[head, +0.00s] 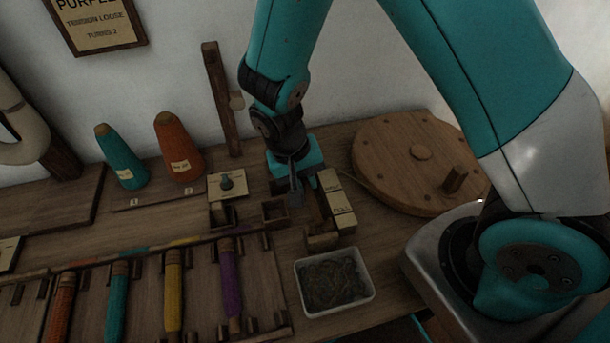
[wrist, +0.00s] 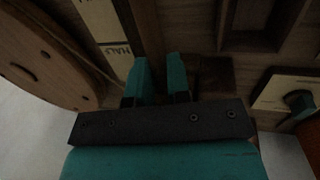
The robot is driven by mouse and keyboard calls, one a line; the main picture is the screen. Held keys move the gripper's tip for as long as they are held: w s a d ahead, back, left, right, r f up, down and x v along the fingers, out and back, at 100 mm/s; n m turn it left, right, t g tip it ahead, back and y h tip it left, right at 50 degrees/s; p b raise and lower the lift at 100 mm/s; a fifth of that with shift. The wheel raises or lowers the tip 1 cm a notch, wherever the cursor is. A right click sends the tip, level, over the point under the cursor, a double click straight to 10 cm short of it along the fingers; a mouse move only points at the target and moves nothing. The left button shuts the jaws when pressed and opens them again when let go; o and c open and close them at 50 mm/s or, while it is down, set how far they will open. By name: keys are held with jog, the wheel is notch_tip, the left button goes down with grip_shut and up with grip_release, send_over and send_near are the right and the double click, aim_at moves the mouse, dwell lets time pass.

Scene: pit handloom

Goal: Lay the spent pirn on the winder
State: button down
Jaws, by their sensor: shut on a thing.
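My gripper (head: 296,194) is low over the bench, beside a pale block labelled HALF and FULL (head: 338,200). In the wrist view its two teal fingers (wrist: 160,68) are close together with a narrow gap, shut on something. A narrow brown wooden piece (wrist: 148,28) runs up from between the fingers; it looks like the bare spent pirn, but the fingers hide most of it. I cannot tell whether it touches the wood below. The winder's large round wooden wheel (head: 395,160), with hub and peg, lies to the right; it also shows in the wrist view (wrist: 35,60).
A white bin of dark thread scraps (head: 334,282) stands in front. Several wound pirns, including a purple one (head: 230,280), lie in a rack at left. Teal (head: 121,160) and orange (head: 178,148) cones stand behind. A small square holder (head: 275,213) and an upright post (head: 221,100) are near my gripper.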

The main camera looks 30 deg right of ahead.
aim_at(304, 182)
jog(key=shift+f, duration=0.15)
jog(key=c, duration=0.7)
grip_release()
notch_tip(304, 182, up, 8)
jog(key=p, duration=0.7)
jog(key=shift+r, duration=0.3)
jog(key=s+a+r+n+y+p, duration=0.1)
jog(key=s+r+n+y+p, duration=0.1)
jog(key=r, duration=0.8)
jog(key=s+a+r+n+y+p, duration=0.1)
jog(key=s+r+n+y+p, duration=0.1)
jog(key=s+r, duration=0.5)
jog(key=s+a+r+n+t+y+p, duration=0.1)
jog(key=s+r+n, duration=0.4)
jog(key=r, duration=0.8)
jog(key=shift+s+a+n+y+p, duration=0.1)
jog(key=shift+a+n+y+p, duration=0.2)
jog(key=shift+a+y+p, duration=0.55)
